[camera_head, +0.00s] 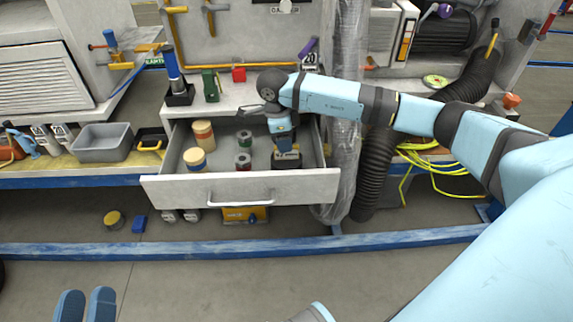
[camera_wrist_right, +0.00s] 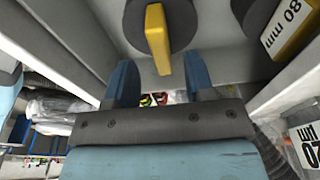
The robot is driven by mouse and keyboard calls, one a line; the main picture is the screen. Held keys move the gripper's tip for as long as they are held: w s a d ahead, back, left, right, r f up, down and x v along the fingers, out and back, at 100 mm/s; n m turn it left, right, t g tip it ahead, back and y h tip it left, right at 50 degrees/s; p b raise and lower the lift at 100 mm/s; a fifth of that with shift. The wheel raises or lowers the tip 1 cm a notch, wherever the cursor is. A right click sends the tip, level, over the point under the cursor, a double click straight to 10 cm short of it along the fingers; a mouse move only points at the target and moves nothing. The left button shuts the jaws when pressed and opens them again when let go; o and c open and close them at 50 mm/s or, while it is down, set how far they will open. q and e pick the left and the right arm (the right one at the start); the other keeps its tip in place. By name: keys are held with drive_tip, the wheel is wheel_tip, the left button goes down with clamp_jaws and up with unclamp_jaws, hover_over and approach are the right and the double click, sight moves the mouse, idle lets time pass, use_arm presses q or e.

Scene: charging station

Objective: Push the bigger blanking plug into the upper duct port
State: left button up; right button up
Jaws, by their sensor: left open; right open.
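A dark round plug with a yellow grip bar (camera_wrist_right: 157,42) shows at the top of the right wrist view. Its size against any other plug cannot be told. My right gripper (camera_wrist_right: 161,75) is open, with its blue fingers either side of the yellow bar's lower end in that view; contact cannot be told. In the head view my right gripper (camera_head: 287,154) points down into the right part of the open drawer (camera_head: 170,190). My left gripper (camera_head: 86,304) is open and empty at the bottom left, away from the bench. I cannot make out the upper duct port clearly.
Several banded cylinders (camera_head: 203,134) stand in the drawer. A plastic-wrapped column (camera_head: 345,110) and a black corrugated hose (camera_head: 372,170) stand right of it. A grey bin (camera_head: 102,142) sits on the left bench. An 80 mm label (camera_wrist_right: 287,27) is near the plug.

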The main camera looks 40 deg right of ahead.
sight(287, 159)
drive_tip(key=f, duration=0.3)
drive_tip(key=shift+s+d+f+b, duration=0.15)
drive_tip(key=shift+d+f+b, duration=0.15)
drive_tip(key=shift+f+b, duration=0.1)
use_arm(q)
wheel_tip(287, 159, down, 2)
drive_tip(key=shift+w+d+f+g, duration=0.1)
drive_tip(key=shift+g, duration=0.3)
use_arm(e)
drive_tip(key=shift+r, duration=0.1)
drive_tip(key=shift+c, duration=0.2)
clamp_jaws()
drive_tip(key=shift+r, duration=0.1)
